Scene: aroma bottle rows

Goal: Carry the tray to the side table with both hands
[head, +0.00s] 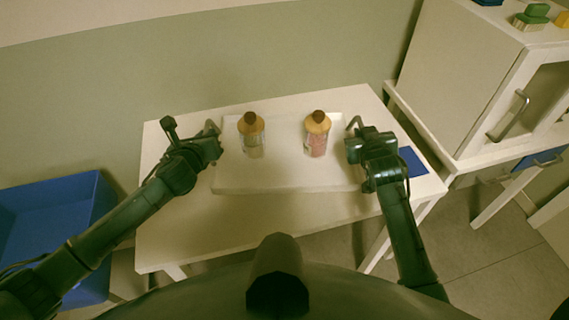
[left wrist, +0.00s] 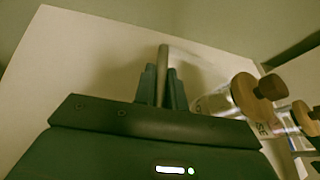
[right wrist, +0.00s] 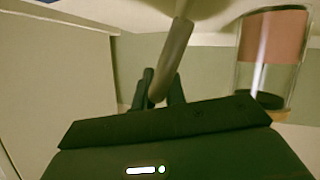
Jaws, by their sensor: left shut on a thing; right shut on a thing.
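The white tray (head: 284,176) is at the white table (head: 200,235), level; I cannot tell if it touches the top. A bottle with pale contents (head: 252,140) and a bottle with a pink label (head: 317,140) stand upright on it, both with round wooden caps. My left gripper (head: 213,146) is shut on the tray's left handle, a grey bar that shows between the fingers in the left wrist view (left wrist: 163,65). My right gripper (head: 356,146) is shut on the right handle, which shows in the right wrist view (right wrist: 176,50).
A blue patch (head: 412,161) lies on the table's right side. A white cabinet (head: 455,65) on another stand is close at the right, with small green things (head: 532,15) on top. A blue bin (head: 55,225) is at the left. The table's front strip is clear.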

